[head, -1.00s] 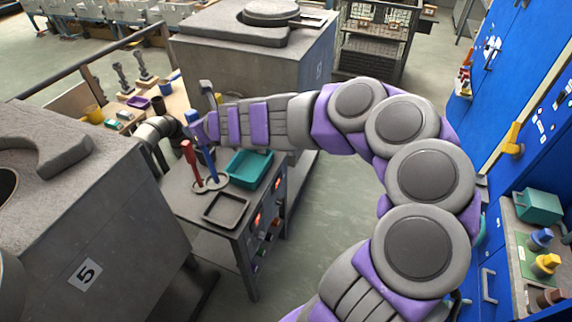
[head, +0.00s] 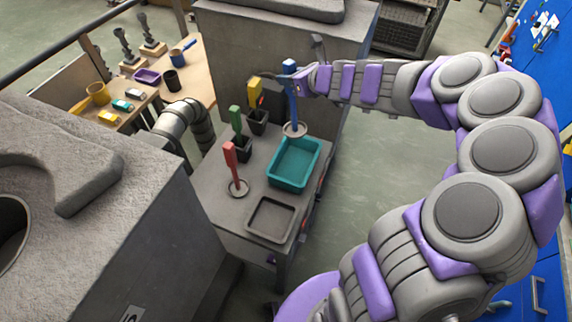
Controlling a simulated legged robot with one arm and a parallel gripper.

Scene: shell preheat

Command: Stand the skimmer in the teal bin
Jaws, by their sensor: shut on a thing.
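The skimmer (head: 291,95), with a blue handle and a round grey disc at its lower end, is upright in my gripper (head: 295,84). My gripper is shut on its handle; the fingertips are small and partly hidden. The disc (head: 295,130) shows at the far rim of the teal bin (head: 274,180); I cannot tell its height above the bench. The bin is open and looks empty. A red-handled tool (head: 231,163) with a similar round foot stands upright on the bench left of the bin.
Green-handled (head: 236,119) and yellow-handled (head: 255,93) tools stand in dark cups left of the skimmer. A dark shallow tray (head: 249,222) lies in front of the bin. Large grey furnace blocks flank the bench (head: 212,185) at the near left and behind.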

